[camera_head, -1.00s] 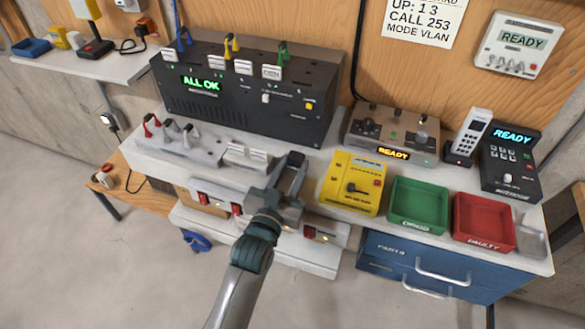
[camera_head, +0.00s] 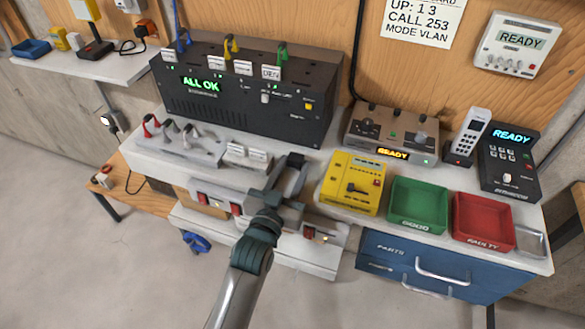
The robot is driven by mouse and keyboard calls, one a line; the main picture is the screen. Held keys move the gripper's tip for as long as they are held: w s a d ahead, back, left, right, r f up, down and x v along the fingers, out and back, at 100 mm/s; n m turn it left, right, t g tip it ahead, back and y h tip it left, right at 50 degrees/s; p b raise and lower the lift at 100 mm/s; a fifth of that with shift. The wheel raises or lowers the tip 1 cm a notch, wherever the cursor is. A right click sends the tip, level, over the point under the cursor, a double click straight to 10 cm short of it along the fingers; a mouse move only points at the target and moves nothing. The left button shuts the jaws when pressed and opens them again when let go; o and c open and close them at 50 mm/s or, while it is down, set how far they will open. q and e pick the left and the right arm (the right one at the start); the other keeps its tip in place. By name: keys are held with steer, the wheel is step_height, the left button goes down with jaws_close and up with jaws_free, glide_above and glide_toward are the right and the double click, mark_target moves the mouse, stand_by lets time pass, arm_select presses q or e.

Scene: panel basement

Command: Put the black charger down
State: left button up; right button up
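My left gripper (camera_head: 281,176) is over the front of the grey workbench, left of the yellow box. Its two dark fingers look apart, with pale bench showing between them, and I see nothing clearly held. I cannot pick out a black charger for certain. A small dark plug (camera_head: 108,121) with a cable is at the wall outlet at left. My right gripper is not in view.
The yellow box (camera_head: 352,184), green tray (camera_head: 418,206) and red tray (camera_head: 483,222) line the bench right of the gripper. The black "ALL OK" panel (camera_head: 245,100) stands behind. A low wooden table (camera_head: 150,200) is at left.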

arm_select(q)
steer(key=shift+s+f, duration=0.1)
steer(key=shift+f, duration=0.8)
steer(key=shift+a+r, duration=0.1)
steer(key=shift+r, duration=0.45)
steer(key=b+v, duration=0.2)
steer(key=v, duration=0.8)
steer(key=shift+s+r, duration=0.15)
steer(key=shift+s+a+r, duration=0.25)
steer(key=shift+s+r, duration=0.05)
steer(key=shift+s, duration=0.35)
steer(key=shift+o, duration=0.5)
steer(key=shift+r, duration=0.1)
